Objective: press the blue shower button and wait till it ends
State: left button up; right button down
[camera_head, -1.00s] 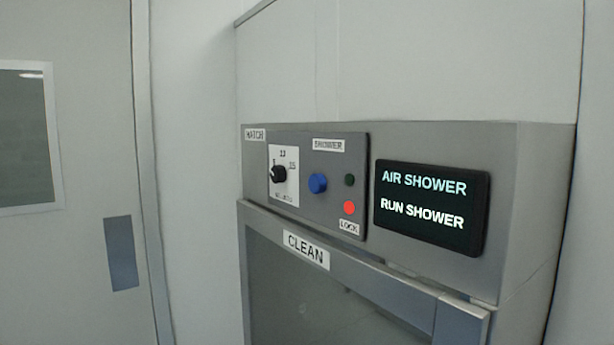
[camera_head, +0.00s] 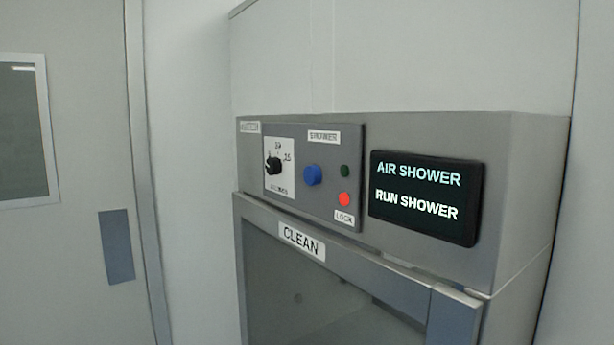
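The blue shower button (camera_head: 312,175) sticks out of the dark control panel (camera_head: 322,203) on the grey hatch housing. It sits under a label that seems to read SHOWER. To its left is a black dial (camera_head: 273,165) on a white scale plate. To its right are a dark green lamp (camera_head: 345,171) and a lit red lamp (camera_head: 344,199) above a LOCK label. The display (camera_head: 426,196) reads AIR SHOWER and RUN SHOWER. Neither of my grippers is in view, and nothing touches the button.
Below the panel is a glazed hatch door (camera_head: 330,300) with a CLEAN label (camera_head: 302,241). A grey door (camera_head: 75,120) with a window and a blue-grey plate stands at the left. The space in front of the panel looks clear.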

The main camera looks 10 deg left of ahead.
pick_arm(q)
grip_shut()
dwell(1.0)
